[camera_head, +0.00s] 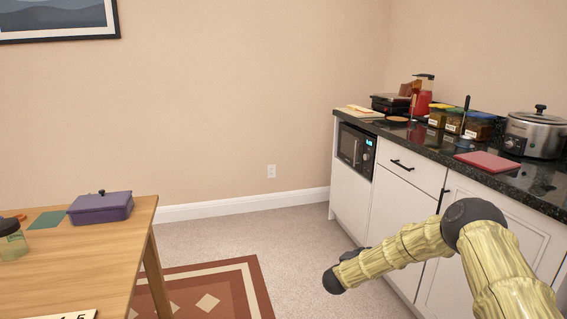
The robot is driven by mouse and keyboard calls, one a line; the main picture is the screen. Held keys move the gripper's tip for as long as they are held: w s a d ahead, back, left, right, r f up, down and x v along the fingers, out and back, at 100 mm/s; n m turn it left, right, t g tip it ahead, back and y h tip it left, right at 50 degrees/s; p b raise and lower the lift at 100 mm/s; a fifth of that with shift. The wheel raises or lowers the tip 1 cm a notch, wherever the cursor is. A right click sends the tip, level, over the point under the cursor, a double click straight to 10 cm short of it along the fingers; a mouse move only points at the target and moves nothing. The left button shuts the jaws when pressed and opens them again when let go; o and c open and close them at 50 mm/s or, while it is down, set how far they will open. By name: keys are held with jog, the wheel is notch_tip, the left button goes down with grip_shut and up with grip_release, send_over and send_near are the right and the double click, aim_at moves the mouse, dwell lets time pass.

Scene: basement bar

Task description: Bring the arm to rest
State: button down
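My arm (400,252) comes in from the lower right and shows as yellowish links with dark joints. It bends at an elbow and reaches left and down, in front of the white cabinet. A dark rounded joint (334,281) marks its leftmost visible part, over the carpet. I cannot make out my gripper's fingers, and no held object shows.
A wooden table (95,258) with a purple box (101,207) stands at left. At right, a dark counter (432,150) holds a slow cooker (535,134), a red board (487,162) and jars. A microwave (356,149) sits below.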

jog(key=s+a+f+n+g+y, duration=0.1)
jog(key=s+a+f+n+y, duration=0.4)
jog(key=s+f, duration=0.45)
jog(key=s+a+f+n+g+y, duration=0.1)
jog(key=s+a+f+n+y, duration=0.2)
jog(key=s+a+f+n, duration=0.5)
jog(key=s+f+n+g+y, duration=0.1)
jog(key=s+f+n+g, duration=0.2)
jog(key=s, duration=1.2)
jog(key=s+f+n+g+y, duration=0.1)
jog(key=s+f+g+y, duration=0.2)
jog(key=s, duration=1.2)
jog(key=s+d+r+n+g+h, duration=0.1)
jog(key=s+d+n+g, duration=0.1)
jog(key=s, duration=0.8)
jog(key=s+d+r+n+g, duration=0.1)
jog(key=s+d+g, duration=0.15)
jog(key=s, duration=0.75)
notch_tip(320, 180, up, 22)
jog(key=p, duration=2.1)
jog(key=shift+s+n+p, duration=0.3)
jog(key=shift+p, duration=0.05)
